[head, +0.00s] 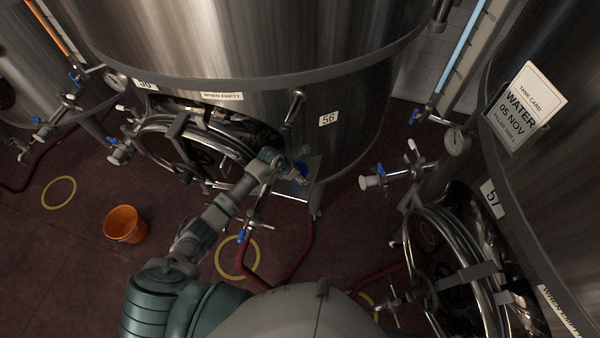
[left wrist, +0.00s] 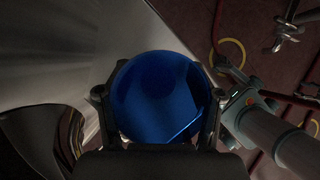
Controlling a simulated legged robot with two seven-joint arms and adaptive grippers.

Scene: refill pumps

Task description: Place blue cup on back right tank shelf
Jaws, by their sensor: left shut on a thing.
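The blue cup (head: 301,169) is at the lower front of the steel tank (head: 240,45) marked 56, mostly hidden by my arm in the head view. In the left wrist view the blue cup (left wrist: 160,98) fills the middle, between my fingers. My left gripper (head: 292,173) is shut on it. A small grey shelf (head: 297,192) juts from the tank just below and around the cup. I cannot tell whether the cup touches the shelf or hangs over it. My right gripper is in neither view.
Tank 57 (head: 553,170), with a water card (head: 523,105), stands at the right; its valve (head: 372,181) reaches into the gap. A round hatch (head: 170,130) and a valve (head: 247,226) are near my arm. An orange bucket (head: 125,224) and red hoses (head: 308,235) are on the floor.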

